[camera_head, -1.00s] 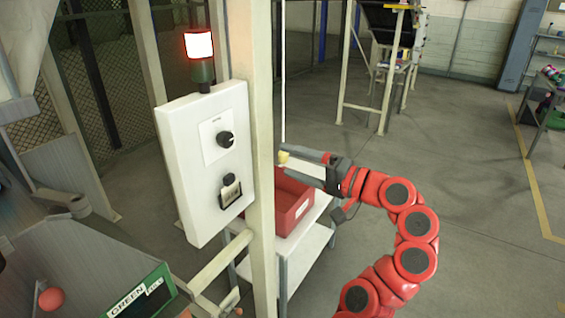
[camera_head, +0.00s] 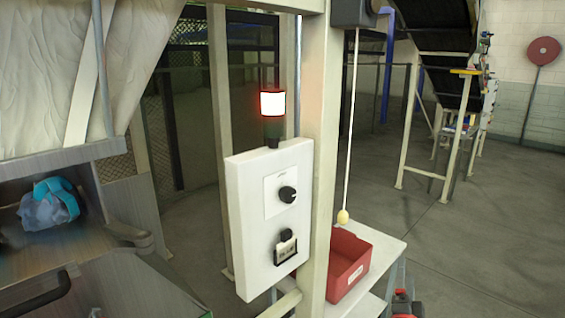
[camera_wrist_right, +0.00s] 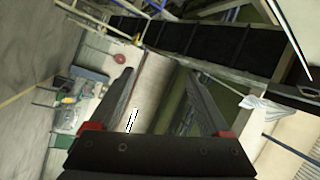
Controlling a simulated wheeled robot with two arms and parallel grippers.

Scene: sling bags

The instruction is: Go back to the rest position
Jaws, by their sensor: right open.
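My right gripper shows in the right wrist view (camera_wrist_right: 162,76), with its two dark fingers spread apart and nothing between them. In the head view only a small red and dark part of my right arm (camera_head: 404,306) shows at the bottom edge, low beside the white table. The cord's yellow knob (camera_head: 343,217) hangs free above the red bin (camera_head: 348,266), apart from my arm. My left gripper is not in view.
A white control box (camera_head: 270,220) with a black knob and a lit red lamp (camera_head: 272,104) is fixed by a pale post (camera_head: 319,130). The red bin stands on a white table (camera_head: 385,250). A metal chute holds a blue bag (camera_head: 50,204) at left. Floor at right is clear.

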